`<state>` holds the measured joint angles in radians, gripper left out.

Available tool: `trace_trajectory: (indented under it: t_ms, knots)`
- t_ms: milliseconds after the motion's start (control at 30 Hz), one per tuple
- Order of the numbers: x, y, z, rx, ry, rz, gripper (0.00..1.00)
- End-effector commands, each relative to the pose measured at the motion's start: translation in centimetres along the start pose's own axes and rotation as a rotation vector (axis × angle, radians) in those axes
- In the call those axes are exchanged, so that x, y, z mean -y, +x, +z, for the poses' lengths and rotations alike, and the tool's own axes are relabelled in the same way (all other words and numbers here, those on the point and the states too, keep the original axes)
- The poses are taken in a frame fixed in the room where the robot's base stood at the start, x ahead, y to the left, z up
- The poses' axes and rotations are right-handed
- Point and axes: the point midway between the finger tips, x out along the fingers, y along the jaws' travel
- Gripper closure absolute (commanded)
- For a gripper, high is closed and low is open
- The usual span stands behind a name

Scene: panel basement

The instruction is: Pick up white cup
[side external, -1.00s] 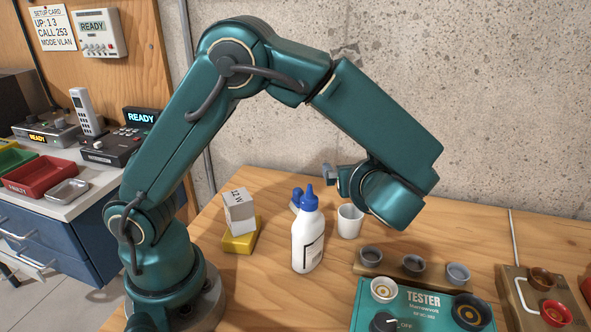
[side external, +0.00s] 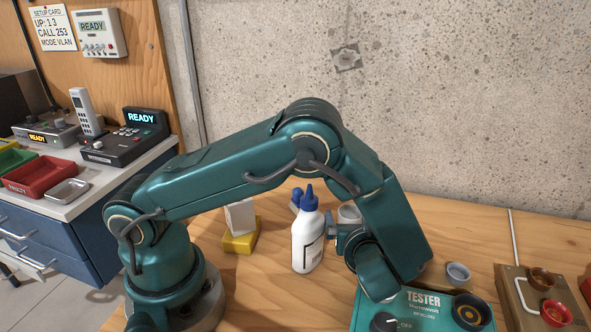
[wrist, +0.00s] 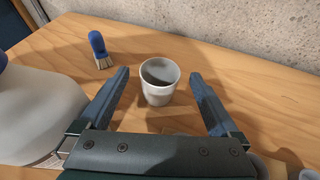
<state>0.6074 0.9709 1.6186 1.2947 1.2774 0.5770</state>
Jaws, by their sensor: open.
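The white cup (wrist: 157,92) stands upright on the wooden table, open end up. In the side view the cup (side external: 349,214) shows only in part, with its lower portion hidden behind my gripper (side external: 336,236). In the wrist view my gripper (wrist: 165,98) is open, one finger on each side of the cup's near side. Gaps show between the cup and both fingers, wider on the right. Nothing is held.
A white bottle with a blue cap (side external: 307,238) stands close to the left of my gripper. A blue-handled brush (wrist: 100,50) lies behind. A white box (side external: 240,216) rests on a yellow block (side external: 240,242). A teal tester (side external: 420,312) lies in front.

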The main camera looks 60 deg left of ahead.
Motion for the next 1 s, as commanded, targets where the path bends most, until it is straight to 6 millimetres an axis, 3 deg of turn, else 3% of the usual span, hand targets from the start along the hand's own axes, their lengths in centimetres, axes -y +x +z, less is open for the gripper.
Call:
trace_trajectory:
  t_ms: [333,667,767,900,1000]
  knots:
    - [-0.1,4.9,0.0,-0.001,0.0,0.004,0.02]
    - [0.0,5.7,0.0,-0.002,0.0,-0.001,0.02]
    - [0.0,5.7,0.0,-0.002,0.0,-0.001,0.33]
    - [0.0,5.7,0.0,-0.002,0.0,-0.001,0.86]
    - [0.0,5.7,0.0,-0.001,0.0,-0.001,0.9]
